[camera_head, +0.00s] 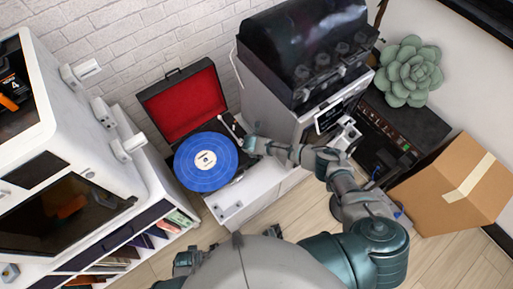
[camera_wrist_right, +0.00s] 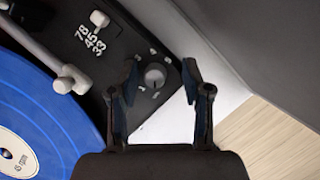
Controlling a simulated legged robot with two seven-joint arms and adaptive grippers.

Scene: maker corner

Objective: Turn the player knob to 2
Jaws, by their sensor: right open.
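The record player (camera_head: 188,108) stands open on a white cabinet, with a red-lined lid and a blue record (camera_head: 205,161). In the right wrist view its small grey round knob (camera_wrist_right: 155,76) sits on the black deck near the corner, with small white marks around it, too small to read surely. My right gripper (camera_head: 247,143) is over the player's right side. In the right wrist view the open right gripper (camera_wrist_right: 161,78) has one finger on each side of the knob, with no clear contact. My left gripper is not clearly visible.
The white tonearm (camera_wrist_right: 45,50) and a white speed lever (camera_wrist_right: 99,19) beside 78, 45, 33 lie close by. A grey machine with a dark cover (camera_head: 305,50) stands right of the player. A cardboard box (camera_head: 455,185) stands farther right.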

